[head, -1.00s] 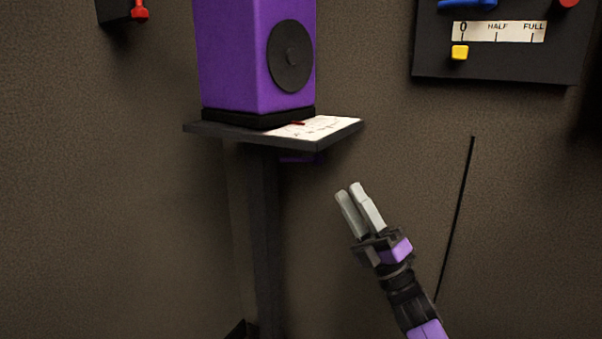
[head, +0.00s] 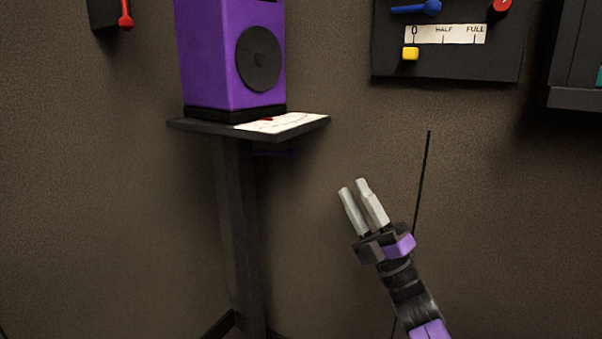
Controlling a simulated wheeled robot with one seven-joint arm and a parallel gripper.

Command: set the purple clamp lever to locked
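A small dark purple part (head: 274,153) shows just under the shelf (head: 190,126), in its shadow. It may be the purple clamp lever, but its shape and setting are too dim to tell. My gripper (head: 354,187) is in front of the wall, below and to the right of the shelf in the head view. Its two pale fingers point up and slightly left, with a narrow gap and nothing between them. It is apart from the purple part.
A purple speaker-like box (head: 212,62) and a white sheet (head: 290,122) are on the shelf, which has a dark post (head: 240,230). A dark panel (head: 450,62) with blue, red and yellow controls is at upper right. A red lever (head: 125,20) is at upper left.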

